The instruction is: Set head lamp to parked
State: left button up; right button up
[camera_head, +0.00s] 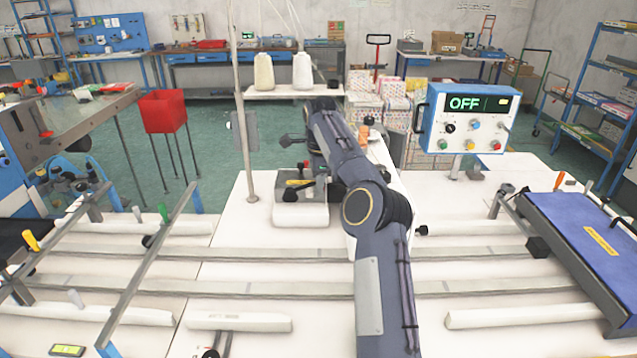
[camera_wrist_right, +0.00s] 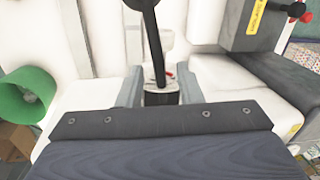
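In the right wrist view my right gripper (camera_wrist_right: 158,92) has its two grey fingers apart, one on each side of a black stalk (camera_wrist_right: 152,35) and a small dark block with a red mark. I cannot tell whether the fingers touch them. A green cone-shaped shade (camera_wrist_right: 25,95), which may be the head lamp, shows at the left of that view. In the head view my right arm reaches over the white sewing machine and hides much of it; the lamp is not clearly seen there. My left gripper is not in view.
A control box (camera_head: 465,118) reading OFF stands right of my arm. Two thread cones (camera_head: 303,70) stand on a shelf behind. A grey box with a yellow label (camera_wrist_right: 257,18) is close by in the wrist view. A blue padded board (camera_head: 590,235) lies at the right.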

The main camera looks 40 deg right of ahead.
jog(key=shift+f, duration=0.3)
grip_shut()
